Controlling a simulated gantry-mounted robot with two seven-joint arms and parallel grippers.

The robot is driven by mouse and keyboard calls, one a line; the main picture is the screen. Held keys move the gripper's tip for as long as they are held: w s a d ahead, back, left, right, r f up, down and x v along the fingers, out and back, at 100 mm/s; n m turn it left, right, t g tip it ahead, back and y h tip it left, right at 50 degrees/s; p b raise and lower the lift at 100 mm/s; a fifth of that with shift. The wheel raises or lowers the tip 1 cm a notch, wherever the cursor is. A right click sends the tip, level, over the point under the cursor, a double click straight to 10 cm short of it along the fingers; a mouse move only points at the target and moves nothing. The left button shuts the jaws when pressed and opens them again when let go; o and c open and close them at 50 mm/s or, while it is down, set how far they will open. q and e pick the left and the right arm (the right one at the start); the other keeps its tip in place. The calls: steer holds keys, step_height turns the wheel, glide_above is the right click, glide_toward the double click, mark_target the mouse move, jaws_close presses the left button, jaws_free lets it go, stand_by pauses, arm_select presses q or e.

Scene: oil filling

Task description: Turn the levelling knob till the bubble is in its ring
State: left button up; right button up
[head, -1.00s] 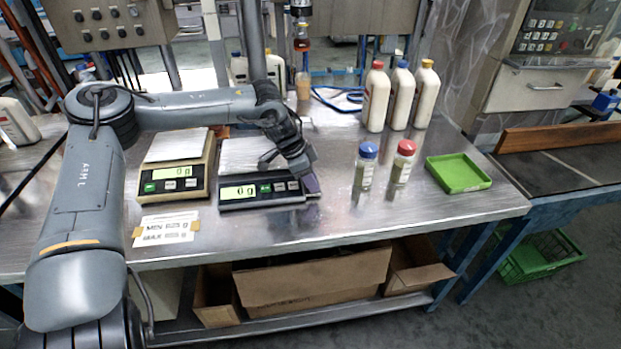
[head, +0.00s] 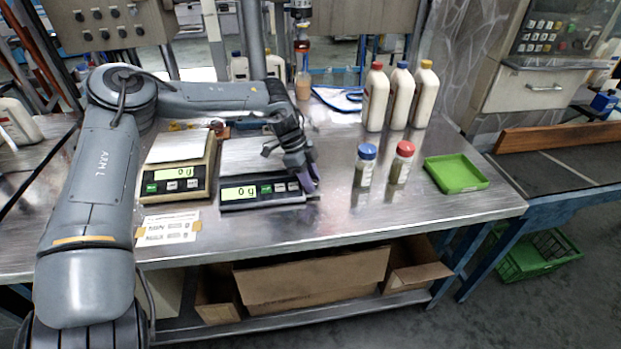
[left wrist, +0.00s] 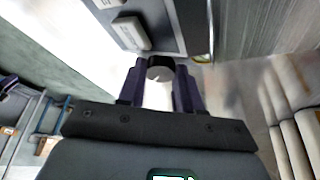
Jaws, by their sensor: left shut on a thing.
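The black scale (head: 238,202) reads 0 g on its green display, at the middle left of the steel bench. The levelling knob (left wrist: 160,68) is a dark, round knob at the scale's corner in the left wrist view, between the two purple fingers. My left gripper (head: 310,186) is at the scale's front right corner, shut on the knob; in the left wrist view (left wrist: 160,84) the fingers stand on either side of it. The knob is largely hidden in the head view. I cannot make out the bubble or its ring. My right gripper is out of view.
A beige scale (head: 158,191) stands left of the black one. Blue-capped (head: 365,168) and red-capped (head: 401,165) jars, a green tray (head: 457,173) and three white bottles (head: 399,98) stand to the right. The bench front between gripper and jars is clear.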

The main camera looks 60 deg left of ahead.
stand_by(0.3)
arm_select(q)
steer(key=o, duration=1)
steer(key=shift+o, duration=0.2)
steer(key=shift+n, duration=0.4)
